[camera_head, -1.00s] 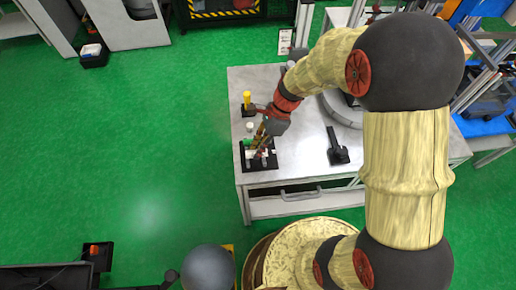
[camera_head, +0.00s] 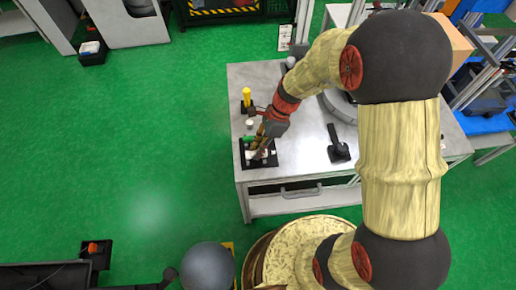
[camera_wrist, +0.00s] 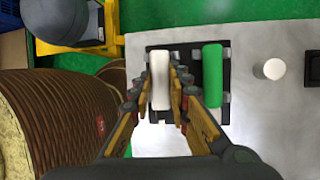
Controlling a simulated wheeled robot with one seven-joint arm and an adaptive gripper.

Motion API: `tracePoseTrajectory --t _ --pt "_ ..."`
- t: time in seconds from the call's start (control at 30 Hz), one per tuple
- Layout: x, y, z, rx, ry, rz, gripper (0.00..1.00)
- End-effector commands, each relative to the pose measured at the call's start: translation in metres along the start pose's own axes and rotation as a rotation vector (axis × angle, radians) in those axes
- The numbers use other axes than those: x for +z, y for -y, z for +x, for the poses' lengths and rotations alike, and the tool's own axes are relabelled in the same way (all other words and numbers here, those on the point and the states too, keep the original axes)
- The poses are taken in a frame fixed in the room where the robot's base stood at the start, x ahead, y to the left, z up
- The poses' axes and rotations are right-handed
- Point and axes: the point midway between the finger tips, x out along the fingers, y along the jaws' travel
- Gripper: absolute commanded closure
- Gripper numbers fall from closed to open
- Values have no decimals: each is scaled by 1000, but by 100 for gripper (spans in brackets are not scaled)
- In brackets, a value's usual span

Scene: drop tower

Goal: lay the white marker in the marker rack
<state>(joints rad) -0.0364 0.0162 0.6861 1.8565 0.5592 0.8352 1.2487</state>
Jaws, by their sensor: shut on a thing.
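The white marker (camera_wrist: 160,80) is between the fingers of my gripper (camera_wrist: 172,88) in the wrist view, and the gripper is shut on it. The marker is over the left part of the black marker rack (camera_wrist: 211,47). Whether it touches the rack is hard to tell. A green marker (camera_wrist: 212,76) lies in the rack, beside the white one on the right. In the head view the rack (camera_head: 246,163) is at the table's left front corner, with my gripper (camera_head: 262,146) at it, partly hiding the white marker.
A white round piece (camera_wrist: 270,69) stands on the table right of the rack. A yellow object (camera_head: 246,97) on a black base stands farther back. A black tool-like object (camera_head: 338,149) lies to the right. The table (camera_head: 300,160) between is clear.

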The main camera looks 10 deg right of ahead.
Motion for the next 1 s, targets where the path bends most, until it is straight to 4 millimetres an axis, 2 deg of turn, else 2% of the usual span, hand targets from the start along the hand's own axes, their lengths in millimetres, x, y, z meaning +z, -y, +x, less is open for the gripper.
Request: tracePoseTrajectory --t 0.43,0.47,0.8,1.0 --pt "-1 0 1 0 0 1 100" --pt "-1 0 1 0 0 1 80" --pt "-1 0 1 0 0 1 61" --pt "-1 0 1 0 0 1 61"
